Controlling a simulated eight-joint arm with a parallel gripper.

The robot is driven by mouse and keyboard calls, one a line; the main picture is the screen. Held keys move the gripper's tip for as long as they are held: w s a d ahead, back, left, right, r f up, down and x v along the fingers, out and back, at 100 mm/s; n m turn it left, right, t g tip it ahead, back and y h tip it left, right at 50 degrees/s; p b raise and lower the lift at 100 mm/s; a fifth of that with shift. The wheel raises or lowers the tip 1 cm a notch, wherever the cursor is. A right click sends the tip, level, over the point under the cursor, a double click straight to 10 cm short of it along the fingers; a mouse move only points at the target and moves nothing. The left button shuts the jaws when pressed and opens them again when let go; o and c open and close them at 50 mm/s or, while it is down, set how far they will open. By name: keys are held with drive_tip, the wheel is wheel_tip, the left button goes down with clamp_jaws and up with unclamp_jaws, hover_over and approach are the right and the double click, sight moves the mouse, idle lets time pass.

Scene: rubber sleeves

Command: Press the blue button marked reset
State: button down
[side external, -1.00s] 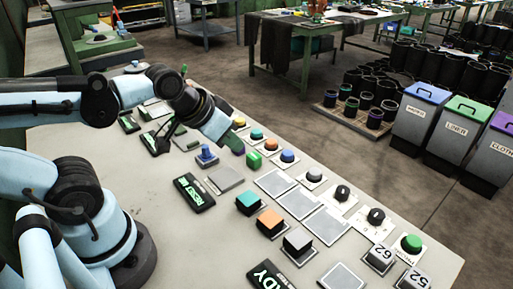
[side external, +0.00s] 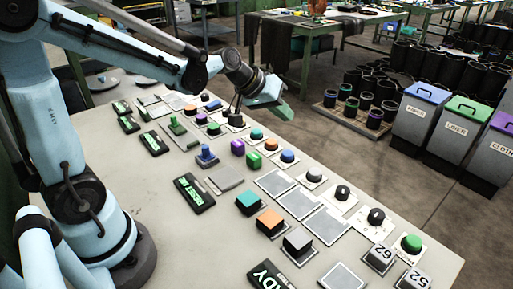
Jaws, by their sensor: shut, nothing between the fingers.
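A round blue button (side external: 288,156) on a pale plate sits in the far row of the panel, right of a green cube button (side external: 254,160). Another small blue button (side external: 211,104) is farther back on the panel. A blue knob-like control (side external: 206,155) stands nearer my base. I cannot read a reset mark on any of them; a black sign with green letters (side external: 194,192) seems to read RESET. My gripper (side external: 284,113) is shut and empty, its green tip in the air near the panel's far edge, above and beyond the button rows in the picture.
The panel table (side external: 150,225) carries several other buttons, knobs and flat grey plates. Orange (side external: 269,221) and teal (side external: 249,201) block buttons stand in the middle. Labelled bins (side external: 421,115) and black sleeves (side external: 365,95) stand on the floor to the right.

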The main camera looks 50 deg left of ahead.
sight(284, 153)
drive_tip(key=shift+w+a+f+n, duration=0.15)
drive_tip(key=shift+w+a+f, duration=0.05)
drive_tip(key=shift+w, duration=0.25)
drive_tip(key=shift+w+a+f+n, duration=0.15)
drive_tip(key=shift+w+f, duration=0.1)
drive_tip(key=shift+w, duration=0.25)
drive_tip(key=shift+w+a+f+n, duration=0.1)
drive_tip(key=shift+w+a+f, duration=0.1)
drive_tip(key=shift+w, duration=0.25)
drive_tip(key=shift+f, duration=4.4)
drive_tip(key=shift+f, duration=0.1)
drive_tip(key=shift+f, duration=0.3)
drive_tip(key=shift+f, duration=0.4)
drive_tip(key=shift+r, duration=0.85)
drive_tip(key=shift+r, duration=0.1)
